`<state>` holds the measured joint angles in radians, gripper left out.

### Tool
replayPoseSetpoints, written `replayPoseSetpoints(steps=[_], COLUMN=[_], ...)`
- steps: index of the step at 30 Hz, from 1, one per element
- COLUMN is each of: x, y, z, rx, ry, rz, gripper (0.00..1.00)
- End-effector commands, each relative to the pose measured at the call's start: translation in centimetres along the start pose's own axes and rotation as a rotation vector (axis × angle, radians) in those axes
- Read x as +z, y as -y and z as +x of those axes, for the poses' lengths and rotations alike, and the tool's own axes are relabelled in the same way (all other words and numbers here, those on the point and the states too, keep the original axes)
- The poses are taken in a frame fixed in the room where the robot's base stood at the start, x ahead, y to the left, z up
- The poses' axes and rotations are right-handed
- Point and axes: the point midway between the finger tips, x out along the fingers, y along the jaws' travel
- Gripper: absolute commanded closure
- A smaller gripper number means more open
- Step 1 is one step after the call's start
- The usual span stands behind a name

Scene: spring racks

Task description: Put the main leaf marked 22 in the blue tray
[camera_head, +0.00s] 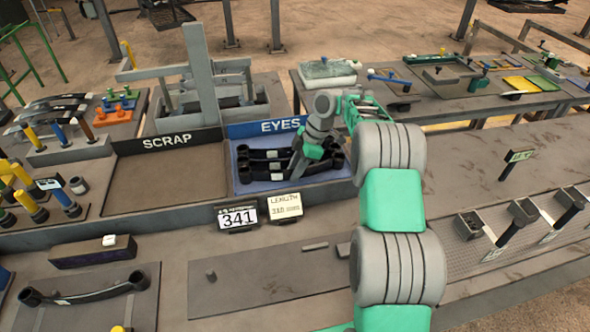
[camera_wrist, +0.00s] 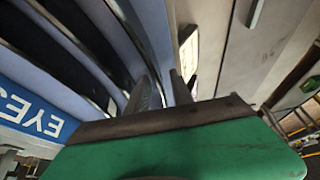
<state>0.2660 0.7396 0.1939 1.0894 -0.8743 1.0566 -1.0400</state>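The blue tray (camera_head: 258,187) is labelled EYES and holds several dark leaf springs with rolled ends (camera_head: 262,166). White marks on them are too small to read, so I cannot tell which is marked 22. My gripper (camera_head: 310,158) is over the right part of the tray, pointing down near the leaves' right ends, and partly hides them. In the wrist view, my gripper's two fingers (camera_wrist: 161,92) stand apart, with pale blue tray surface between them and no leaf visibly held. Dark leaves lie left of the fingers in that view.
The SCRAP bay (camera_head: 165,182) left of the tray is empty. Another dark leaf (camera_head: 85,295) lies on a plate at front left. A 341 display (camera_head: 238,217) and a length card (camera_head: 285,207) stand before the tray. Tool blocks (camera_head: 30,195) line the left.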

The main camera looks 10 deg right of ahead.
Motion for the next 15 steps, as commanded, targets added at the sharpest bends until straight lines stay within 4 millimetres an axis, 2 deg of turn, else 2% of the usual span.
replayPoseSetpoints(steps=[9,11,15], x=[-0.1,-0.1,-0.1], y=[-0.1,-0.1,-0.1], z=[-0.6,-1.5,-4.7], rx=[0.001,0.002,0.003], ry=[0.000,0.000,0.000], rz=[0.000,0.000,0.000], gripper=[0.71,0.71,0.71])
